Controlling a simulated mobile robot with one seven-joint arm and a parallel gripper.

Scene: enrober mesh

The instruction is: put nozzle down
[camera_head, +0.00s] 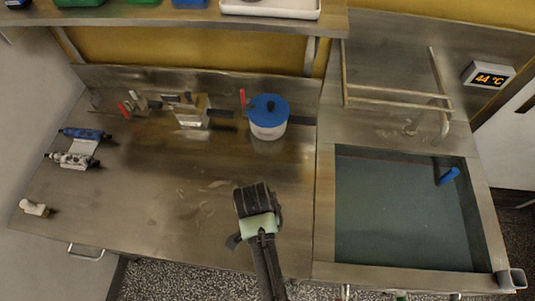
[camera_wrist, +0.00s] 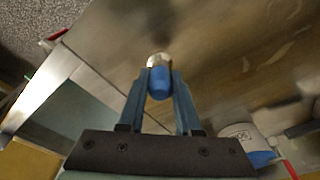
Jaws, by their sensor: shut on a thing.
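The nozzle (camera_wrist: 159,81) shows in the wrist view as a short blue piece with a pale metal end. It sits between the two fingers of my gripper (camera_wrist: 160,75), which is shut on it. The metal end points away from the wrist, toward the steel worktop (camera_wrist: 215,50). In the head view my gripper (camera_head: 252,200) is over the front right part of the worktop (camera_head: 160,215), left of the tank. The nozzle is hidden there behind my gripper. I cannot tell whether the nozzle touches the worktop.
A pot with a blue lid (camera_head: 268,117) and a metal box (camera_head: 191,112) stand at the back. Rollers (camera_head: 75,160) and a small pale fitting (camera_head: 33,208) lie at left. A liquid-filled tank (camera_head: 400,215) is at right. The worktop's middle is clear.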

